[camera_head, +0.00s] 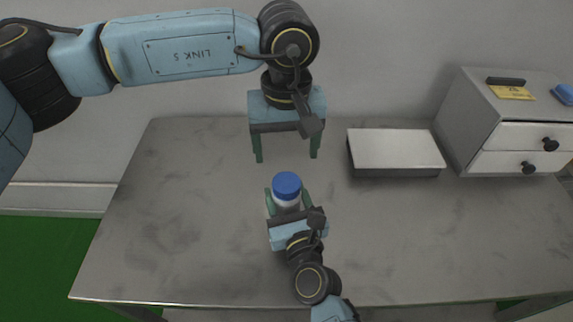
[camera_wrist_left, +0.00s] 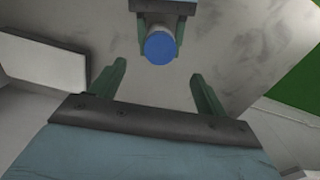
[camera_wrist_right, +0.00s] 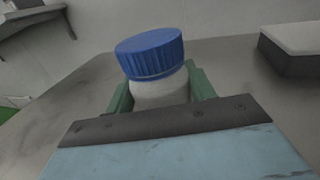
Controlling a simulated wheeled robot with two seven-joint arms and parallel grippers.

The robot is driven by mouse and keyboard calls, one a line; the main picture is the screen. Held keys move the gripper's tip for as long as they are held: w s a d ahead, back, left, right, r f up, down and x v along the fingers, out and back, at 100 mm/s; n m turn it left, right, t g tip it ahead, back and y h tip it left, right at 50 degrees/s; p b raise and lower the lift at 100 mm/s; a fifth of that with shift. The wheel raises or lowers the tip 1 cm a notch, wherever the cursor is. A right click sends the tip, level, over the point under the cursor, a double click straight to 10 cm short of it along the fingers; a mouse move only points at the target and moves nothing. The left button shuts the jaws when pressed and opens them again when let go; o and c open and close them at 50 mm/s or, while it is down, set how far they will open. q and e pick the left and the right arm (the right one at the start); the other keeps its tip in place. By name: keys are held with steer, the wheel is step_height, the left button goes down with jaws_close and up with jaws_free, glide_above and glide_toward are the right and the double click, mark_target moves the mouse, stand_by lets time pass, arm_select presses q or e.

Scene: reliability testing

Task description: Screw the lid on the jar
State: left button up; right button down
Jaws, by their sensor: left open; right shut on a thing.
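A white jar (camera_head: 286,202) stands on the grey table with a blue lid (camera_head: 287,185) on its top. My right gripper (camera_head: 287,198) is shut around the jar's body from the near side. In the right wrist view the lid (camera_wrist_right: 150,54) looks slightly tilted, with a thin pale band beneath it above the white jar (camera_wrist_right: 161,89). My left gripper (camera_head: 286,157) is open and empty, pointing down above and behind the jar. In the left wrist view the blue lid (camera_wrist_left: 160,47) shows beyond the open fingers (camera_wrist_left: 158,75). How tightly the lid sits cannot be told.
A flat white-topped box (camera_head: 395,149) lies right of my left gripper. A grey cabinet with two white drawers (camera_head: 520,136) stands at the back right, with a yellow item (camera_head: 511,93) and a blue item (camera_head: 564,94) on top. The table's left side (camera_head: 170,220) is clear.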

arm_select(q)
steer(key=shift+r, duration=1.65)
arm_select(e)
steer(key=shift+c, duration=2.2)
jaws_free()
steer(key=shift+s, duration=0.15)
steer(key=v, duration=1.3)
steer(key=shift+s, duration=0.1)
arm_select(q)
steer(key=shift+r, duration=0.25)
